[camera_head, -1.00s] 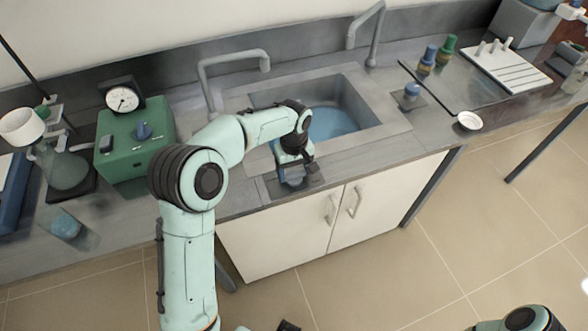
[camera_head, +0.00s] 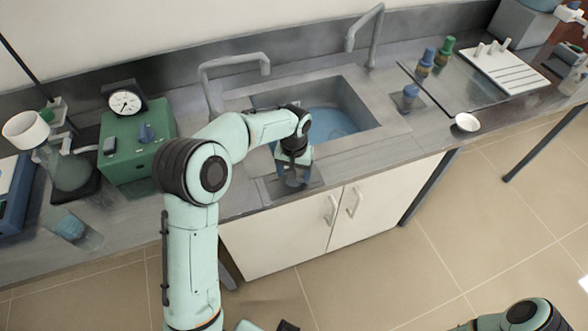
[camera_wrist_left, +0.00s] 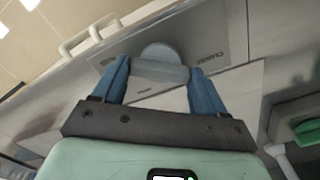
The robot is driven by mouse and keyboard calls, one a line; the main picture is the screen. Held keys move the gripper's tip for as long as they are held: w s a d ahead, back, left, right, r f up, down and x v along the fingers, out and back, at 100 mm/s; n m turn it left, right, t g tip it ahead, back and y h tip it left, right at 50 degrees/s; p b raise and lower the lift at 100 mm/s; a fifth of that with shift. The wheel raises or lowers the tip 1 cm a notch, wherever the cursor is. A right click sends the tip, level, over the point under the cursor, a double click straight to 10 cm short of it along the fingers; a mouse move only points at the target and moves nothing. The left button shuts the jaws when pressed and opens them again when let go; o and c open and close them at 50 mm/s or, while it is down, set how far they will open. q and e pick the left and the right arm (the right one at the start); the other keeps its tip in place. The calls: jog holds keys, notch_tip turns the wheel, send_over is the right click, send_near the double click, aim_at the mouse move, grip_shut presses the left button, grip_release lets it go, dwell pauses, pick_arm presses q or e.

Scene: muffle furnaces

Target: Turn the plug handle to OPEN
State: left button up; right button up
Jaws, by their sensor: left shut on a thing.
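The plug handle (camera_wrist_left: 160,72) is a grey bar with a rounded part beside it, on a pale grey plate (camera_wrist_left: 207,38) in the left wrist view. Small dark lettering lies on both sides of it, upside down and too blurred to read surely. My left gripper (camera_wrist_left: 158,76) is shut on the handle, with one blue finger at each end of the bar. In the head view, my left gripper (camera_head: 293,180) is down at the counter's front edge before the sink, and it mostly hides the handle. My right gripper is not in view.
The sink (camera_head: 350,105) with blue in its bottom lies behind the gripper. Grey taps (camera_head: 232,60) stand behind it. A green box with a dial (camera_head: 135,160) stands left of my arm. White cabinet doors (camera_head: 345,205) with handles are below the counter.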

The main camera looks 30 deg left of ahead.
pick_arm(q)
jog(key=m+p, duration=0.1)
jog(key=m, duration=0.4)
jog(key=shift+r+m, duration=0.1)
jog(key=shift+m, duration=0.2)
jog(key=m+p, duration=0.1)
jog(key=m, duration=0.4)
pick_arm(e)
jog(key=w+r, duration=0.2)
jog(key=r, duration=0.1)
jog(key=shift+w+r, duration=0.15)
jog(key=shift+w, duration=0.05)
pick_arm(q)
jog(key=shift+m, duration=0.3)
jog(key=o, duration=1.1)
jog(key=shift+c, duration=0.2)
notch_tip(320, 180, up, 13)
jog(key=p, duration=0.1)
jog(key=shift+r, duration=0.15)
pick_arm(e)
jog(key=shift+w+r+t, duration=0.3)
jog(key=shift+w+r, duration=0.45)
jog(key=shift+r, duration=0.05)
